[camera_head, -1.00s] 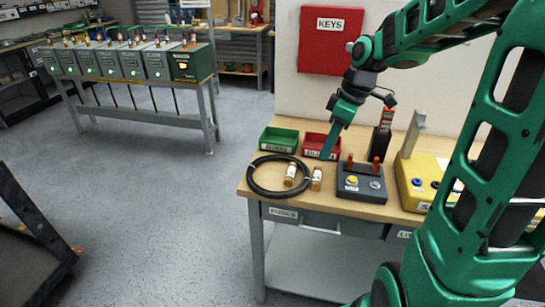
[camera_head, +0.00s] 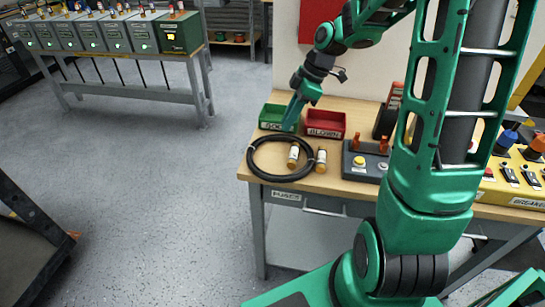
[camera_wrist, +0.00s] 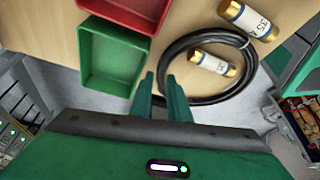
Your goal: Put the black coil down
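The black coil (camera_head: 255,168) lies flat on the wooden bench near its front left corner. It also shows in the wrist view (camera_wrist: 226,96). My gripper (camera_head: 290,128) points down at the coil's back edge, beside the green tray. In the wrist view my gripper (camera_wrist: 160,76) has its two fingers apart, with a gap between them. The coil's near-side stretch passes by the fingertips. I cannot tell whether they touch it or how high they are above it.
A green tray (camera_head: 274,111) and a red tray (camera_head: 325,122) sit behind. A grey control box (camera_head: 363,165) is to the right. The floor left of the bench is clear.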

